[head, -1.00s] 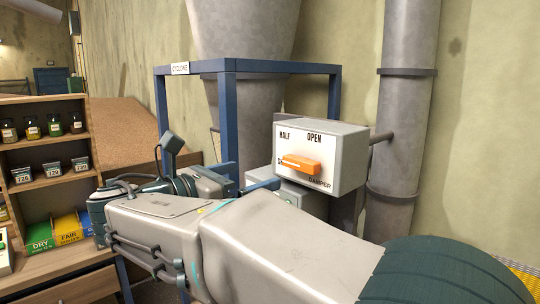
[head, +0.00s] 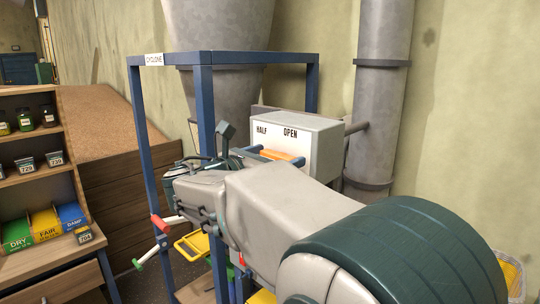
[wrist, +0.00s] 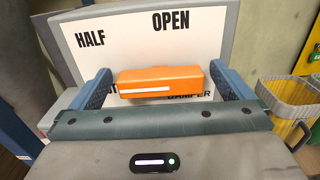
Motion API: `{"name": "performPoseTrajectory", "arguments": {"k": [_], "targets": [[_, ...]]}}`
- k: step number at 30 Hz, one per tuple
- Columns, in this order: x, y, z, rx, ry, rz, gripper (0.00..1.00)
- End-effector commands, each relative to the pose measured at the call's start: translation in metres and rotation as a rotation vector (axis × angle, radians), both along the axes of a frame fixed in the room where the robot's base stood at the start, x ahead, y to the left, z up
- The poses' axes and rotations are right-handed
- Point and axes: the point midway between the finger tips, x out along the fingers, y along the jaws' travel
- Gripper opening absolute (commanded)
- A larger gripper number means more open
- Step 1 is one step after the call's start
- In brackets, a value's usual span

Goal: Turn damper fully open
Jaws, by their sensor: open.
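The damper box (head: 309,143) is a pale grey box with a white face, marked HALF and OPEN along its top. In the wrist view the damper's orange handle (wrist: 160,80) lies roughly level, with a white stripe toward its left end. The handle is under neither the HALF nor the OPEN mark. Lettering below it is partly hidden by my gripper. My gripper (wrist: 161,87) is open, with one blue finger on each side of the handle and visible gaps between. In the head view my arm covers the lower part of the box face.
A blue frame (head: 203,120) marked CYCLONE stands around the grey cone, left of the box. A grey vertical pipe (head: 382,100) stands to the right. A shelf with jars and coloured bins (head: 45,222) is at left. A yellow basket (wrist: 288,98) is right of my gripper.

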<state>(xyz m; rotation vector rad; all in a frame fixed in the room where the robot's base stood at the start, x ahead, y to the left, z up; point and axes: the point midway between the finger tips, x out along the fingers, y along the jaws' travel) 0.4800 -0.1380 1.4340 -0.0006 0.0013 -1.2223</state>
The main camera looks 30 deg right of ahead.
Motion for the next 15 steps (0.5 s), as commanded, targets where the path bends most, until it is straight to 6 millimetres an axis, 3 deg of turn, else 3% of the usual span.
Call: {"name": "performPoseTrajectory", "arguments": {"k": [5, 9, 15], "targets": [[0.0000, 0.0001, -0.0002, 0.000, 0.000, 0.000, 0.97], [-0.0001, 0.0003, -0.0001, 0.000, 0.000, 0.000, 0.59], [-0.0003, 0.0004, -0.0006, 0.002, -0.005, -0.001, 0.59]]}}
